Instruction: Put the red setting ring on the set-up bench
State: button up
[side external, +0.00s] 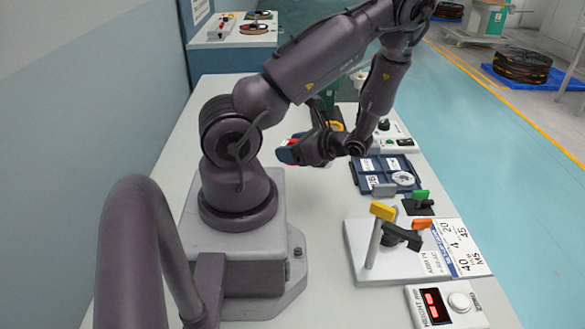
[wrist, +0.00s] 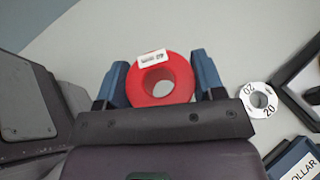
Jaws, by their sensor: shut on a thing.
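The red setting ring (wrist: 177,90) is a thick red ring with a central hole and a white label on its face. In the wrist view it sits between the two blue fingers of my gripper (wrist: 160,80), which is shut on it. In the side view my gripper (side external: 290,152) is over the grey table beside my base, with a little of the red ring showing; much of the ring is hidden by the fingers. I cannot tell its exact height. A separate bench (side external: 228,44) with equipment stands at the back; no readable label confirms it as the set-up bench.
A silver ring (wrist: 246,91) marked 20 lies right of my gripper in the wrist view. A dark blue tray (side external: 362,184) with a light ring, a lever fixture (side external: 372,245) and a display box (side external: 420,308) line the table's right side. Its left part is clear.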

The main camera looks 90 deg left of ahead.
aim_at(293, 188)
notch_tip(293, 188, down, 9)
jog(key=shift+f, duration=0.1)
dwell(0.4)
jog(key=o, duration=1.1)
jog(key=shift+f, duration=0.1)
jog(key=shift+c, duration=0.2)
